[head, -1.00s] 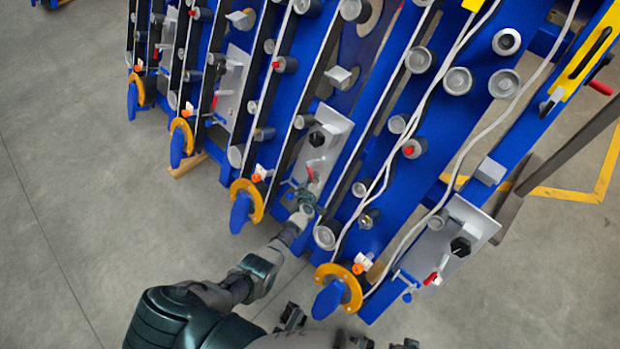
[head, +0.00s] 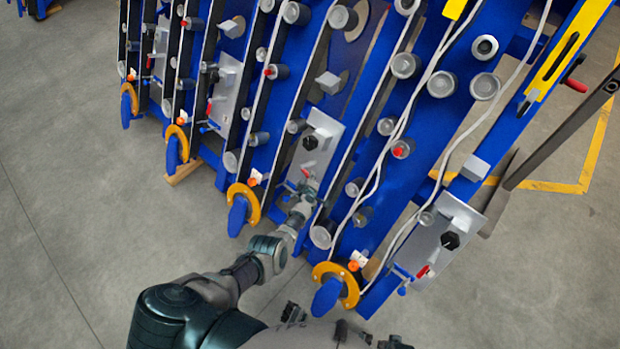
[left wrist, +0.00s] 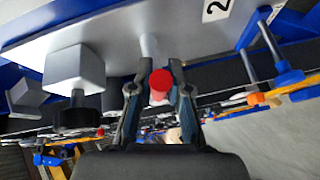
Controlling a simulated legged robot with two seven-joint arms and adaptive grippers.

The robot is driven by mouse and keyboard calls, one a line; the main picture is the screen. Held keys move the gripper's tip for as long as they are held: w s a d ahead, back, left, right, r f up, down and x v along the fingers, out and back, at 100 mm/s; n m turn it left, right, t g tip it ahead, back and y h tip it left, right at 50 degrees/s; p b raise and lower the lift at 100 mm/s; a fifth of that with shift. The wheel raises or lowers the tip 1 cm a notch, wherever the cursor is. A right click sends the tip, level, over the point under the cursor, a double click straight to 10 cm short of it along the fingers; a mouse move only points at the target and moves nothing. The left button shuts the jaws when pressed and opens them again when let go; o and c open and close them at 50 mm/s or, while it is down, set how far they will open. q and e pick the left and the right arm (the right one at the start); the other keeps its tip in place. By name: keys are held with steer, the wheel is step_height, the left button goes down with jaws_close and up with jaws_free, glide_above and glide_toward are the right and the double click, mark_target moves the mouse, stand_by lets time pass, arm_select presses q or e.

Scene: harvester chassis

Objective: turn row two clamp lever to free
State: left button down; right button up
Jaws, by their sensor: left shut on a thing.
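The row two clamp lever shows in the left wrist view as a round red tip (left wrist: 160,82) on a pale stem, below a grey plate (left wrist: 120,38) marked 2. My left gripper (left wrist: 158,95) has one finger on each side of the red tip and is shut on it. In the head view my left gripper (head: 305,190) is at the lower end of a grey plate (head: 326,128), and only a little red of the lever (head: 306,172) shows above the fingers. The lever's pivot is hard to make out.
A black knob (head: 310,143) sits on the same plate above the lever. An orange ring with a blue handle (head: 238,212) stands at the left, and another (head: 330,292) at the lower right. White cables (head: 400,135) run along the blue frame. Grey floor (head: 90,230) is clear at left.

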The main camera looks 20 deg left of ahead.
arm_select(q)
steer(key=shift+s+d+f, duration=0.1)
steer(key=shift+s+f, duration=0.1)
steer(key=shift+f, duration=0.1)
steer(key=c, duration=1.2)
jaws_free()
steer(key=shift+o, duration=0.5)
steer(key=shift+w+r, duration=0.15)
